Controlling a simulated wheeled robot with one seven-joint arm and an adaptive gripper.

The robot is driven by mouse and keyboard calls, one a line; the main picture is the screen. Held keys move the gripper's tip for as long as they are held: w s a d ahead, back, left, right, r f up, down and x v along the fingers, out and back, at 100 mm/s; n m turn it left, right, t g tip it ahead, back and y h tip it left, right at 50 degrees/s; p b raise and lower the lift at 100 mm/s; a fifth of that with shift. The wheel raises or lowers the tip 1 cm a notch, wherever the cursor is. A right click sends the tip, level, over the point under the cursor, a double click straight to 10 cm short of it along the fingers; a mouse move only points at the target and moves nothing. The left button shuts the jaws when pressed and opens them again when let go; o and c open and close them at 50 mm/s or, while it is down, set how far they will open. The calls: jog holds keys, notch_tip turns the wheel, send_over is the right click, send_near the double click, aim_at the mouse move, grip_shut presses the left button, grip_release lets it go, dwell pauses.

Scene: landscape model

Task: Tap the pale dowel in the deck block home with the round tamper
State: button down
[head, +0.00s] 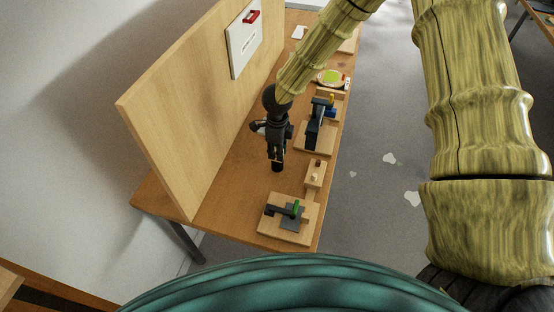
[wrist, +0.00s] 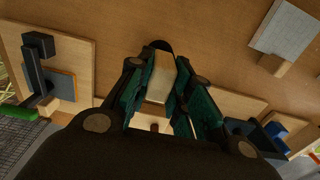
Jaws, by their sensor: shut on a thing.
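My gripper (head: 277,152) is shut on the round tamper and holds it above the table, left of the deck block. The tamper's black round head (head: 278,167) points down below the fingers. In the wrist view its pale handle (wrist: 160,72) sits between the teal fingers of my gripper (wrist: 158,85). The deck block (head: 312,184) is a small wooden block near the table's right edge. A pale dowel (head: 316,178) stands up from it, with a reddish-brown peg (head: 318,163) farther back. In the wrist view the fingers hide much of the block.
A wooden base with a dark clamp and green handle (head: 296,208) lies at the near end. A blue and dark vise (head: 314,128) stands on a board beyond the block. A tall wooden panel (head: 190,110) rises on the left. Bare tabletop (head: 235,185) lies between.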

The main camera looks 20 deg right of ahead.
jog(key=shift+r, duration=0.15)
jog(key=shift+r+p, duration=2.75)
jog(key=shift+r, duration=0.1)
jog(key=shift+s+a+f+n+b, duration=0.15)
jog(key=shift+f+n+b, duration=0.1)
jog(key=shift+n, duration=0.35)
jog(key=shift+s+d+f+n+b, duration=0.1)
jog(key=shift+s+n+b, duration=0.1)
jog(key=shift+n, duration=0.4)
jog(key=n, duration=0.2)
jog(key=s+n+b, duration=0.1)
jog(key=n, duration=0.1)
jog(key=shift+a+f, duration=0.15)
jog(key=shift+f, duration=0.2)
jog(key=s+f+n+b, duration=0.1)
jog(key=n, duration=0.5)
jog(key=s+n+b, duration=0.2)
jog(key=n, duration=0.4)
jog(key=s+a+f+n+b, duration=0.1)
jog(key=s+n, duration=0.1)
jog(key=n, duration=0.4)
jog(key=shift+a+f, duration=0.1)
jog(key=shift+f, duration=0.25)
